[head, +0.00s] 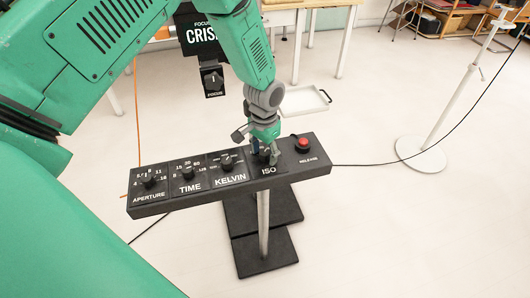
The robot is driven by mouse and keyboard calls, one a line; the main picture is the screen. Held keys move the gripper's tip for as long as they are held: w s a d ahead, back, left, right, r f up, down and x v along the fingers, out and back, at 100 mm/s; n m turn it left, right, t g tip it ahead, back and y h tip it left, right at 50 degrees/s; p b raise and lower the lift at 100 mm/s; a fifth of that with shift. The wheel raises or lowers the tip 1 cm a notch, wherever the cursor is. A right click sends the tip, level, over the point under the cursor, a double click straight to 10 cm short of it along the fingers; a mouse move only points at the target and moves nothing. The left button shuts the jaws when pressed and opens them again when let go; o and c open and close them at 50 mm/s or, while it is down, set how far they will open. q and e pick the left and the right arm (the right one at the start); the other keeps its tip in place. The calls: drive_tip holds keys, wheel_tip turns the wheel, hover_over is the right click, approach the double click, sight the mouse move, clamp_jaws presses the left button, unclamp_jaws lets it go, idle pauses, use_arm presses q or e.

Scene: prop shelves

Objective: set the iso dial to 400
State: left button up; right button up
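The ISO dial (264,156) sits on a black control panel (165,207), between the KELVIN dial and the red RELEASE button. My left gripper (264,150) is right over the ISO dial, with its fingers down around or against the knob. The fingers and wrist hide most of the dial and its numbers, so its setting cannot be read. I cannot tell whether the fingers are closed on the knob. The "ISO" label shows just below it. My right gripper is not in view.
The APERTURE (149,180), TIME (187,172) and KELVIN (226,161) dials stand left of ISO. The red release button (302,144) is close on the right. A FOCUS knob (213,81) hangs behind. A white stand (421,153) and cables are on the right.

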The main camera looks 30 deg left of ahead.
sight(264, 152)
use_arm(q)
drive_tip(key=shift+w+r, duration=0.1)
drive_tip(key=shift+r, duration=0.4)
wheel_tip(264, 152, up, 11)
drive_tip(key=shift+f, duration=0.1)
idle(0.4)
